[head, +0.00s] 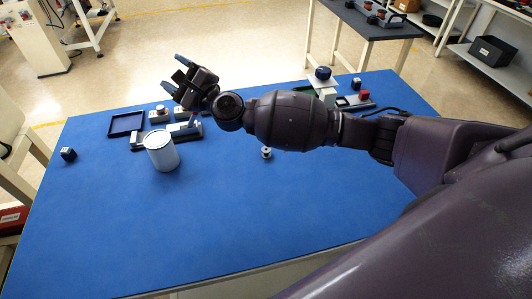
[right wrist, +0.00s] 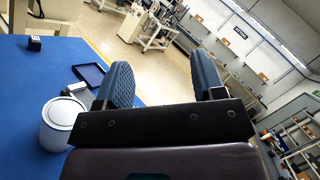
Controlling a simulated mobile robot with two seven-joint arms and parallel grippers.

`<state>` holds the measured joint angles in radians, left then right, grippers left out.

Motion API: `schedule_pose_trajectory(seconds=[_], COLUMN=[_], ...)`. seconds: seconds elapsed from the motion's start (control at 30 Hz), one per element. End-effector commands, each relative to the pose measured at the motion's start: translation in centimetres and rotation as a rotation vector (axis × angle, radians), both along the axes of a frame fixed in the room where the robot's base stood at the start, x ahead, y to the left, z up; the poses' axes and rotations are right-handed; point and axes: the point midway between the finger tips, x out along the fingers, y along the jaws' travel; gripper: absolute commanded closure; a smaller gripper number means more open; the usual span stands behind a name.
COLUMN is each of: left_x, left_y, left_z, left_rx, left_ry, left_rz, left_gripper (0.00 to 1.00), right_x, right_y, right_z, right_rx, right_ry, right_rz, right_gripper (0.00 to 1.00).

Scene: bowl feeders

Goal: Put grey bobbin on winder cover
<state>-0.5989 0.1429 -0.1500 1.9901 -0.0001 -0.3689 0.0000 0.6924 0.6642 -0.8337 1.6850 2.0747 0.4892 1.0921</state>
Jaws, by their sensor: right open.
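A small grey bobbin-like spool (head: 266,153) stands on the blue table in the head view, just below my right forearm. A low grey and black device (head: 185,128), perhaps the winder, sits left of it; I cannot tell which part is its cover. A light grey lidded canister (head: 161,152) stands in front of this device and hides part of it. It also shows in the right wrist view (right wrist: 60,128). My right gripper (head: 180,72) is raised beyond the device, open and empty; its fingers (right wrist: 162,82) are apart in the wrist view. My left gripper is out of view.
A dark square tray (head: 126,134) and a small dark block (head: 68,154) lie at the table's left. Behind my right arm are a dark blue round part (head: 323,73) and a device with a red piece (head: 363,95). The front of the table (head: 230,220) is clear.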

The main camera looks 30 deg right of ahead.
Motion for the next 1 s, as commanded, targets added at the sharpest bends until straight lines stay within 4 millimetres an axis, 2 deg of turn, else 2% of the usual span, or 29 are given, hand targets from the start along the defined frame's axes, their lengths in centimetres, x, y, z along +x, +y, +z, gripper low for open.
schedule_pose_trajectory(seconds=[0.1,0.23,0.47,0.67,0.83,1.0], left_x=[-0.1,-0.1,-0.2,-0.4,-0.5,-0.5], left_y=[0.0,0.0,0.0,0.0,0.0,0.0], left_z=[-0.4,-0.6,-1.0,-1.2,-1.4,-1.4], left_rx=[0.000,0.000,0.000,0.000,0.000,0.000], left_ry=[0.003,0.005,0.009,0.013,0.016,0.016], left_rz=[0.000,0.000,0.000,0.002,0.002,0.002], left_gripper=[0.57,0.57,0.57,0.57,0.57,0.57], right_x=[0.5,0.7,0.7,0.4,-0.5,-2.5], right_y=[1.6,2.3,0.9,-2.8,-7.2,-12.0], right_z=[0.3,-0.6,-4.2,-8.3,-12.0,-16.0], right_rx=[-0.234,-0.486,-0.913,-1.256,-1.516,-1.733], right_ry=[-0.075,-0.130,-0.160,-0.123,-0.047,0.062], right_rz=[0.125,0.249,0.441,0.601,0.745,0.917], right_gripper=[0.37,0.37,0.37,0.37,0.37,0.37])
